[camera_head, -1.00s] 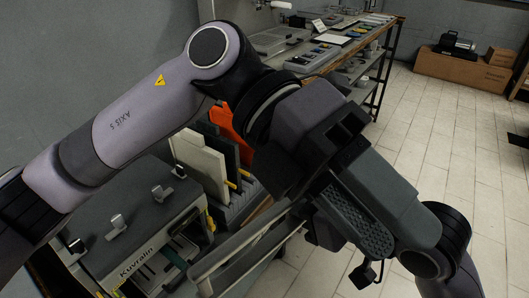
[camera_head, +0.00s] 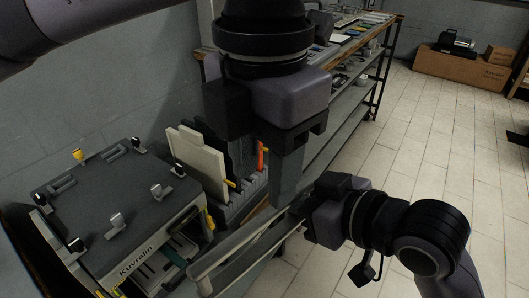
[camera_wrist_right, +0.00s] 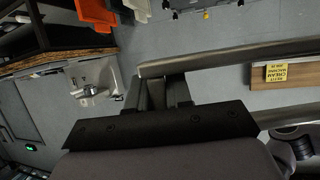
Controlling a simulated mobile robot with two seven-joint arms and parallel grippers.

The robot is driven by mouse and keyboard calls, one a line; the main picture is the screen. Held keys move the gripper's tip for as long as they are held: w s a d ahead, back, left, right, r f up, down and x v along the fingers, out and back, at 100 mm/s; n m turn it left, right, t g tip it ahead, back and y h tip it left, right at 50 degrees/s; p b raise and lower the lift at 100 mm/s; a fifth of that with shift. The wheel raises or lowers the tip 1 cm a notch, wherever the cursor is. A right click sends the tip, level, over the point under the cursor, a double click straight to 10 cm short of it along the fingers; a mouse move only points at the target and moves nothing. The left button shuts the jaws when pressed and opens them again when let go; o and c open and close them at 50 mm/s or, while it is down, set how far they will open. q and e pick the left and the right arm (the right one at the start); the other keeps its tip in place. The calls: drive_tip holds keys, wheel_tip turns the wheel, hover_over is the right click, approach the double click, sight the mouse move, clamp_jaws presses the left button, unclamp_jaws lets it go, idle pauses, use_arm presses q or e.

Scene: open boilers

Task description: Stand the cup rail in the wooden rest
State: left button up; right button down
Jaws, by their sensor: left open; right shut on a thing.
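The cup rail (camera_head: 235,255), a long grey frame with two parallel bars, slants across the lower middle of the head view in front of the boiler. Its bar also crosses the right wrist view (camera_wrist_right: 230,59). My right gripper (camera_head: 305,212) is shut on the rail's far right end; in the wrist view its fingers (camera_wrist_right: 160,92) meet the bar. My left gripper (camera_head: 288,185) hangs down close to that same end, open; whether it touches the rail is unclear. A wooden piece with a yellow label, probably the wooden rest (camera_wrist_right: 304,80), shows behind the rail in the wrist view.
The grey boiler (camera_head: 115,205) with several clips on its lid stands at left. A rack (camera_head: 240,205) with upright boards (camera_head: 198,165) is just behind the rail. A long shelved bench (camera_head: 350,95) runs to the back.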

sight(263, 243)
use_arm(q)
wheel_tip(263, 243, down, 11)
drive_tip(key=shift+r, duration=0.15)
idle(0.4)
clamp_jaws()
use_arm(e)
drive_tip(key=c, duration=1)
unclamp_jaws()
drive_tip(key=shift+o, duration=0.2)
